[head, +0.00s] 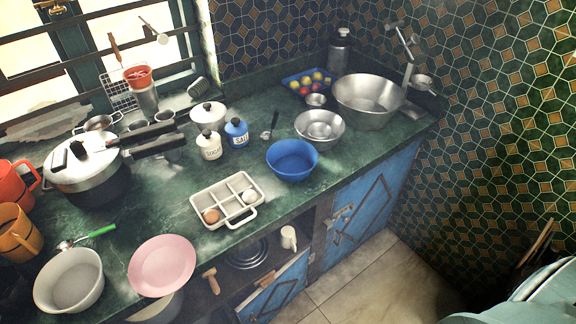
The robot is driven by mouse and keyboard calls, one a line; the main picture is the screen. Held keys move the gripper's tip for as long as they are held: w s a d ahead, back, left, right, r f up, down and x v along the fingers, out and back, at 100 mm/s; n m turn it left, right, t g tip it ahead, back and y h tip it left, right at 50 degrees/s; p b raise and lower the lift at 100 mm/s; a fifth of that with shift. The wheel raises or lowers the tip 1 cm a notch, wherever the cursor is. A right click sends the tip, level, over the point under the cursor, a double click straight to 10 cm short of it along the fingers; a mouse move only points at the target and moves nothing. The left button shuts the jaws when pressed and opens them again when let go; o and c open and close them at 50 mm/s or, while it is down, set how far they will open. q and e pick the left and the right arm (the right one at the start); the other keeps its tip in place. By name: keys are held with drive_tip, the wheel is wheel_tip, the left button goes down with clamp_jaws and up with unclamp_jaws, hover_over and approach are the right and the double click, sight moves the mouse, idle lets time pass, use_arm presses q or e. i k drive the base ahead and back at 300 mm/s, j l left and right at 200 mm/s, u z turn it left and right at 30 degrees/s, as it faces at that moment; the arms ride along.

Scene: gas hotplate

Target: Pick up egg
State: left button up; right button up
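A brown egg (211,216) sits in the front left compartment of a cream divided tray (214,188) on the green counter. A white egg (249,196) sits in a compartment at the tray's right end, near its handle. The tray's other compartments look empty. Neither of my grippers shows in the head view, so their place relative to the eggs cannot be seen.
A blue bowl (292,161) stands right of the tray, and a pink plate (162,265) lies to its left front. Salt (237,133) and sugar (209,146) jars stand behind it. A pressure cooker (88,169) is at left. The counter's front edge runs close to the tray.

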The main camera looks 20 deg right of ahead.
sight(211, 216)
drive_tip(key=l+u, duration=0.35)
drive_tip(key=k+l+u, duration=0.1)
drive_tip(key=u, duration=0.25)
drive_tip(key=k+l+u, duration=0.15)
drive_tip(key=l+u, duration=0.2)
